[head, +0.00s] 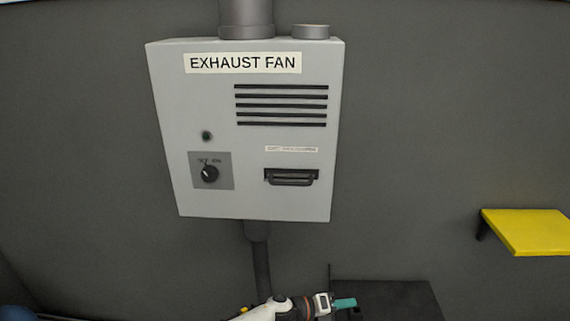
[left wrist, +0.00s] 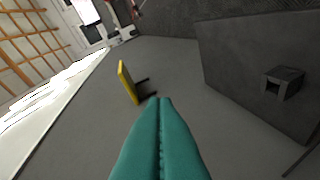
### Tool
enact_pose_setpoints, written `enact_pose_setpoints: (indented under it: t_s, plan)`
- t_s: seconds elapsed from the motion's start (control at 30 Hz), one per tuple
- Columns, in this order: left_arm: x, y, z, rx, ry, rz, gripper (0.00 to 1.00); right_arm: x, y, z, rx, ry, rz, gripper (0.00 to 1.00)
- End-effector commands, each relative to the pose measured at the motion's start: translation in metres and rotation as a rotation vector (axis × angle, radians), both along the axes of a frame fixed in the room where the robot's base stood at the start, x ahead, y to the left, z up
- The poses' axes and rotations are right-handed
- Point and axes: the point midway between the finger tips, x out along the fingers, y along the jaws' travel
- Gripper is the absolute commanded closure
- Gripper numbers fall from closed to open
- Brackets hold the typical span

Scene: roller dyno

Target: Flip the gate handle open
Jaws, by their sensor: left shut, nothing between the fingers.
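The gate handle (head: 291,179) is a dark bar-shaped handle in a black slot at the lower right of the grey exhaust fan box (head: 240,205). A small label above it is too small to read surely. My left gripper (head: 345,303) is at the bottom of the head view, below the box and well apart from the handle, with teal fingers pointing right. In the left wrist view its fingers (left wrist: 163,105) are pressed together with nothing between them. The handle does not show in that view. My right gripper is in neither view.
A pipe (head: 260,265) runs down from the box. A yellow shelf (head: 525,232) juts from the wall at right. A dark surface (head: 390,298) lies near my left gripper.

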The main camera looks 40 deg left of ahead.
Motion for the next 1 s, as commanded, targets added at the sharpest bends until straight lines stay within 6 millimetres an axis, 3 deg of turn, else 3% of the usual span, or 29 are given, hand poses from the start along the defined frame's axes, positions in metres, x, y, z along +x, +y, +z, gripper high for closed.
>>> enact_pose_setpoints:
  t_s: [0.03, 0.1, 0.2, 0.27, 0.4, 0.5, 0.6, 0.63, 0.77, 1.0]
  plan:
    - [0.021, -0.013, 0.080, 0.184, -0.241, -0.193, 1.00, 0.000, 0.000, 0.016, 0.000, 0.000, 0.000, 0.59]
    - [0.025, -0.029, 0.156, 0.476, -0.569, -0.480, 1.00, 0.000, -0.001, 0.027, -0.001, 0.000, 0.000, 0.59]
    - [0.016, -0.027, 0.232, 0.896, -0.964, -0.867, 1.00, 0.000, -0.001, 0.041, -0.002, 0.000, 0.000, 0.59]
    - [0.010, -0.011, 0.267, 1.140, -1.149, -1.093, 1.00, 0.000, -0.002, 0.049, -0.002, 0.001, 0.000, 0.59]
    - [0.003, 0.059, 0.339, 1.636, -1.349, -1.626, 1.00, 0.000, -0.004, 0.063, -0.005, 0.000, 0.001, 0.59]
    - [-0.003, 0.115, 0.382, 1.844, -1.291, -1.954, 1.00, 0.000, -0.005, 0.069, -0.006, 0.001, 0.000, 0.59]
    - [-0.011, 0.158, 0.414, 1.932, -1.174, -2.181, 1.00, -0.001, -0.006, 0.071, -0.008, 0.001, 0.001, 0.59]
    - [-0.014, 0.167, 0.421, -1.909, 1.123, 2.188, 1.00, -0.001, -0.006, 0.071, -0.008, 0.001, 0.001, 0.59]
    - [-0.020, 0.187, 0.437, -1.852, 1.007, 2.209, 1.00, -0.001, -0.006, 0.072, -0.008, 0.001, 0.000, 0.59]
    - [-0.021, 0.189, 0.438, -1.845, 0.995, 2.213, 1.00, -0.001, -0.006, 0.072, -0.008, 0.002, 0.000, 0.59]
